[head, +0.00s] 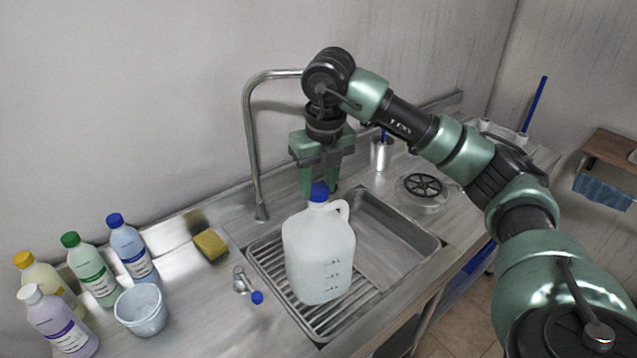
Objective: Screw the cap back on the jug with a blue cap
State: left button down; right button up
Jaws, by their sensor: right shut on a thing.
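A white translucent jug (319,258) with a side handle stands upright in the sink, on the ribbed rack. The blue cap (319,192) is at the jug's mouth, and I cannot tell how tightly it sits. My right gripper (319,190) points down over the jug's top, its two green fingers on either side of the cap, and it is shut on the cap. The fingertips are partly hidden by the cap and the jug's neck. My left gripper is not in view.
A tall faucet (252,150) rises behind the sink (415,240). A glass dish (422,192) and a metal cup (381,155) are at right.

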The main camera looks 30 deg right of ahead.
jog(key=shift+f+b, duration=0.6)
jog(key=shift+f, duration=0.1)
dwell(1.3)
jog(key=shift+m, duration=1.1)
jog(key=m, duration=0.3)
jog(key=shift+m+g+h+p, duration=0.3)
jog(key=shift+h+p, duration=0.05)
jog(key=shift+h, duration=0.05)
jog(key=shift+a, duration=0.1)
jog(key=m+p, duration=0.1)
jog(key=m, duration=0.3)
jog(key=shift+f+m+g, duration=0.15)
jog(key=shift+m+g, duration=0.15)
jog(key=shift+m, duration=0.6)
